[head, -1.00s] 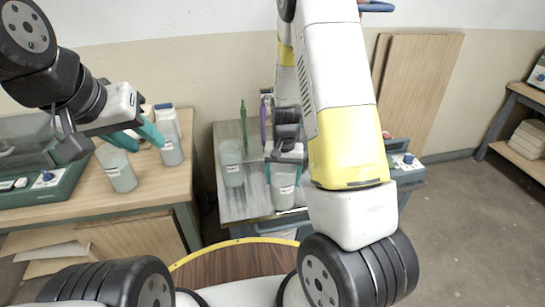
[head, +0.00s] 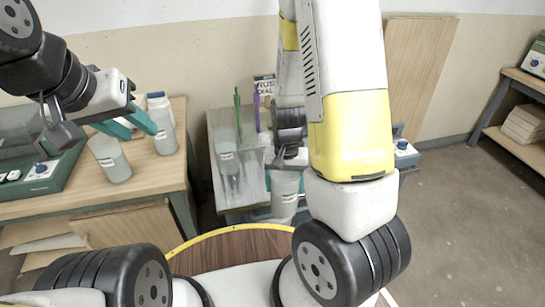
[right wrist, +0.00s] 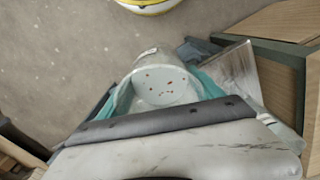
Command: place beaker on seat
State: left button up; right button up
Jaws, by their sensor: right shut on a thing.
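A pale beaker (head: 285,195) with a label is held in my right gripper (head: 288,160), at the front edge of the metal-topped table. In the right wrist view the beaker (right wrist: 160,84) sits between the teal fingers, its inside showing red specks. The round wooden seat (head: 235,250) with a yellow rim is in front of me, low in the head view, partly hidden by my arms. A yellow-edged round thing, perhaps the seat, shows at the top of the right wrist view (right wrist: 150,5). My left gripper (head: 138,128) is open above the left table.
A beaker (head: 110,158) and a white bottle (head: 161,125) stand on the left wooden table (head: 80,195), near my left gripper. Another beaker (head: 227,160) stands on the metal-topped table (head: 240,190), with green and purple sticks behind. Floor at right is clear.

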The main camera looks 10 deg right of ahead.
jog(key=shift+s, duration=0.15)
jog(key=w+r+n, duration=0.3)
jog(key=w, duration=0.7)
jog(key=shift+w+a+r, duration=0.15)
jog(key=shift+w+r, duration=0.05)
jog(key=shift+w, duration=0.15)
